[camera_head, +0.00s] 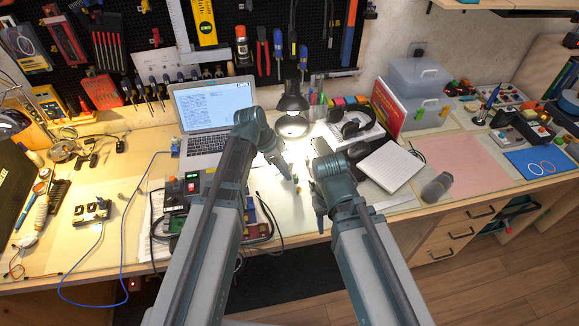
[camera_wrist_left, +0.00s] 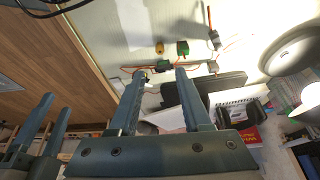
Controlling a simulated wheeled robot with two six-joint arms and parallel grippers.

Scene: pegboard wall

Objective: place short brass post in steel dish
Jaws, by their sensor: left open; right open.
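A small brass-coloured piece (camera_wrist_left: 159,47) shows on the pale worktop in the left wrist view, beyond my left fingertips; it may be the short brass post, but it is too small to be sure. My left gripper (camera_head: 287,170) points down over the middle of the bench, below the lamp. In the left wrist view its fingers (camera_wrist_left: 160,80) are apart, with nothing held. My right gripper (camera_head: 320,215) hangs near the front edge, to the right of the left one, and is open. I cannot make out the steel dish in either view.
A small green block (camera_wrist_left: 183,48) stands beside the brass-coloured piece. A lamp (camera_head: 292,115), a laptop (camera_head: 215,115) and a white notepad (camera_head: 391,166) stand around the grippers. A dark cylinder (camera_head: 437,187) lies to the right.

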